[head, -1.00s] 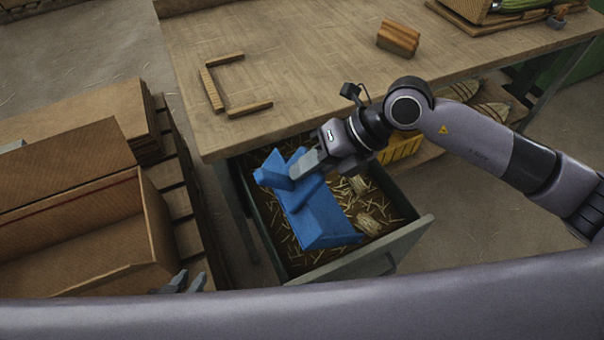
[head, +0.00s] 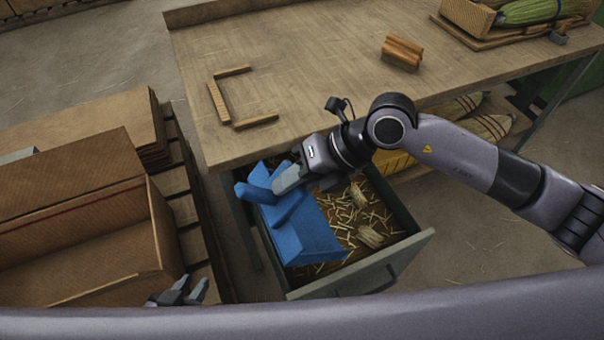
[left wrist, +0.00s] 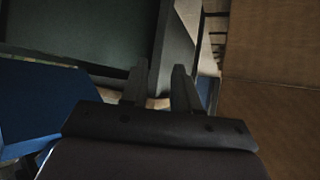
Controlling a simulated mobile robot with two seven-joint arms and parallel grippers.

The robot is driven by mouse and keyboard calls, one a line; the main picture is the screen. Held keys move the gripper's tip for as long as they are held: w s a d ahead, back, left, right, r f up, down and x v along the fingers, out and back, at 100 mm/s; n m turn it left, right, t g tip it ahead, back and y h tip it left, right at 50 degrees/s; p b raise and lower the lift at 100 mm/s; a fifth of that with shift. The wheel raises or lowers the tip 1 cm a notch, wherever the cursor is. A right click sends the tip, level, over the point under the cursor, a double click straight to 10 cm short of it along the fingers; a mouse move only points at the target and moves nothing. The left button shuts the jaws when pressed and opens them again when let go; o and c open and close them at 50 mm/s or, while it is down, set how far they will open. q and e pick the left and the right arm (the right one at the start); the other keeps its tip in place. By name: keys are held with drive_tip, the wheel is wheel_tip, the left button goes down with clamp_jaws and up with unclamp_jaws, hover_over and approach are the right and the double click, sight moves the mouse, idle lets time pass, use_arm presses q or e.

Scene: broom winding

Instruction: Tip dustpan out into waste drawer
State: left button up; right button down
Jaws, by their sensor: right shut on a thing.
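The blue dustpan (head: 306,236) is over the open waste drawer (head: 408,247), tilted, with its wide end toward the drawer's front. My right gripper (head: 284,184) is shut on the dustpan near its handle end. Straw litter (head: 366,214) lies in the drawer to the right of the dustpan. The dustpan hides the drawer's left part. My left gripper (head: 188,292) is open and empty, low at the left, outside the drawer. In the left wrist view its two fingers (left wrist: 160,88) stand apart, with a blue surface (left wrist: 45,100) at the left.
A cardboard box (head: 85,235) stands open at the left on a pallet. The workbench (head: 310,80) above the drawer holds a wooden U-shaped frame (head: 222,105), a wooden block (head: 402,52) and a crate with green bristles (head: 520,12).

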sight(245, 189)
drive_tip(key=shift+s+a+r+h+p, duration=0.2)
drive_tip(key=shift+a+r+h+p, duration=0.1)
drive_tip(key=shift+a+r+p, duration=0.35)
drive_tip(key=shift+s+a+r+t+h+p, duration=0.15)
drive_tip(key=shift+s+a+h+p, duration=0.1)
drive_tip(key=shift+a+p, duration=0.2)
drive_tip(key=shift+s+a+f+t+h+p, duration=0.15)
drive_tip(key=shift+a+h+p, duration=0.1)
drive_tip(key=shift+a+p, duration=0.2)
drive_tip(key=shift+s+a+r+n+t+h, duration=0.15)
drive_tip(key=shift+a+r+h, duration=0.15)
drive_tip(key=shift+a, duration=0.2)
drive_tip(key=shift+s+a+r+n+t+h, duration=0.1)
drive_tip(key=shift+s+a+r+h, duration=0.1)
drive_tip(key=shift+a+h, duration=0.2)
drive_tip(key=shift+s+a+r+n+t+h, duration=0.1)
drive_tip(key=shift+s+a+r+h, duration=0.15)
drive_tip(key=shift+a, duration=0.3)
drive_tip(key=shift+a+h, duration=0.3)
drive_tip(key=shift+h, duration=0.15)
drive_tip(key=shift+s+a+n+t+h, duration=0.1)
drive_tip(key=shift+a+n+t+h, duration=0.3)
drive_tip(key=shift+h, duration=0.8)
drive_tip(key=shift+t+h, duration=0.25)
drive_tip(key=shift+h, duration=0.05)
